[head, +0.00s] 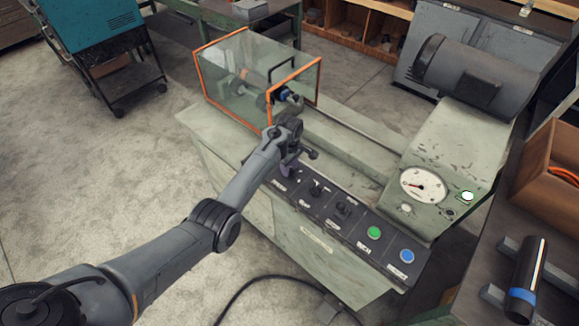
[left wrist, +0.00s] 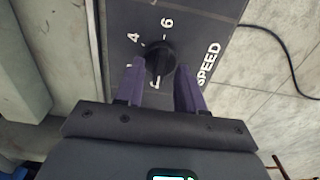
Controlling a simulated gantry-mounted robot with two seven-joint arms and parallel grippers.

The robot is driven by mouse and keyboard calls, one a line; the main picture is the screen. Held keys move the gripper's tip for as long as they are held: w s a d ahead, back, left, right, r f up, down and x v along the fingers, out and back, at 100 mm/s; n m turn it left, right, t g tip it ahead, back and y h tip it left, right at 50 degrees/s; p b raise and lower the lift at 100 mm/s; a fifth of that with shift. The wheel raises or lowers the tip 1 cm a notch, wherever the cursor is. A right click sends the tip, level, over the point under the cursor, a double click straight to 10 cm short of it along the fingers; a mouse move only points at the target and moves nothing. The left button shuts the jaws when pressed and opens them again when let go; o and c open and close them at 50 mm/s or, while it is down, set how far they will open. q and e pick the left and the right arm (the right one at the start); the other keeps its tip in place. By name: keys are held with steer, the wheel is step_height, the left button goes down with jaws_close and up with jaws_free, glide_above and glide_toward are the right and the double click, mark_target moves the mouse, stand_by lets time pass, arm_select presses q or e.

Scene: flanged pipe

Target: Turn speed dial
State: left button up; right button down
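The speed dial (left wrist: 158,58) is a black round knob on a dark panel marked "SPEED", with numbers such as 4 and 6 around it, in the left wrist view. My left gripper (left wrist: 158,68) has its two purple fingers apart, one on each side of the dial's near part. I cannot tell whether either finger touches it. In the head view my left gripper (head: 288,172) is over the left end of the control panel (head: 325,222) and hides the dial. My right gripper is not in view.
The panel also carries black knobs (head: 342,208), a green button (head: 374,233) and a blue button (head: 407,256). A clear guard with an orange frame (head: 320,75) stands behind my left gripper. A gauge (head: 423,186) is on the housing at right. Open floor lies at left.

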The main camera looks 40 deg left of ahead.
arm_select(q)
steer(key=shift+c, duration=0.3)
jaws_close()
